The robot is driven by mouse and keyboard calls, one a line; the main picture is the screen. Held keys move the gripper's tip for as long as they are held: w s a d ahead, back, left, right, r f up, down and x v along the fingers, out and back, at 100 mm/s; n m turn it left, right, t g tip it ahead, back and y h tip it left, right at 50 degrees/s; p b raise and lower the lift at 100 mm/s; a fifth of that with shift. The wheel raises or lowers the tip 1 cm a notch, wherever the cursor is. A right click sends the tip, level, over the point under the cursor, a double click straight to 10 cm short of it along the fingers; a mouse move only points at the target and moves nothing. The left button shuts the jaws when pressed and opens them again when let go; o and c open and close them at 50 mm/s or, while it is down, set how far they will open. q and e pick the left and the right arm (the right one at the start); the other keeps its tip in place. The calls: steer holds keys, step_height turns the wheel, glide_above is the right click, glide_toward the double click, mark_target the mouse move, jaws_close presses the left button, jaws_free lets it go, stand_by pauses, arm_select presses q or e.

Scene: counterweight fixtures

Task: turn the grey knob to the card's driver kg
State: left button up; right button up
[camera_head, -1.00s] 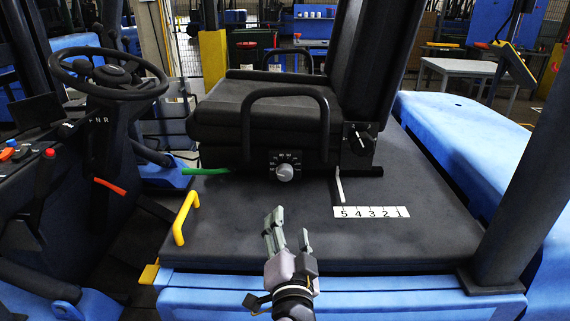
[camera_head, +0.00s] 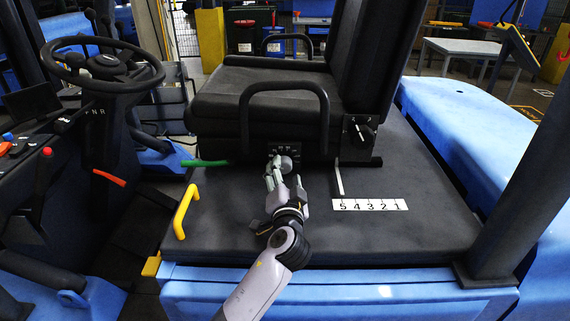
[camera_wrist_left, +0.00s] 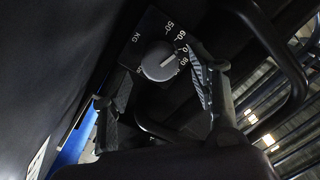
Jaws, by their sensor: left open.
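The grey knob (camera_head: 285,163) sits on a dark dial plate on the front of the seat base. In the left wrist view the round knob (camera_wrist_left: 158,63) has a pale pointer mark towards the upper right, by the higher numbers. The plate (camera_wrist_left: 150,24) reads KG, with 50, 60 and 80 legible. My left gripper (camera_head: 283,180) is open just in front of the knob. Its fingers stand apart on either side of the knob in the wrist view (camera_wrist_left: 160,92), with no clear contact. I cannot make out a card with the driver's kg. My right gripper is not in view.
A black seat (camera_head: 265,95) with a looped armrest (camera_head: 285,86) rises above the knob. A green lever (camera_head: 206,163) is to its left; a grey lever (camera_head: 338,180) and number strip (camera_head: 370,205) to its right. A yellow handle (camera_head: 184,212) stands at the deck's left edge.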

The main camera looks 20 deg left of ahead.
mark_target(285, 168)
arm_select(q)
steer(key=x, duration=0.2)
steer(key=shift+w+a, duration=0.2)
steer(key=shift+w, duration=0.25)
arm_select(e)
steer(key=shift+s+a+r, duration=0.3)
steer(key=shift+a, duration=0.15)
arm_select(q)
steer(key=shift+c, duration=0.5)
steer(key=shift+c, duration=0.7)
steer(key=c, duration=0.9)
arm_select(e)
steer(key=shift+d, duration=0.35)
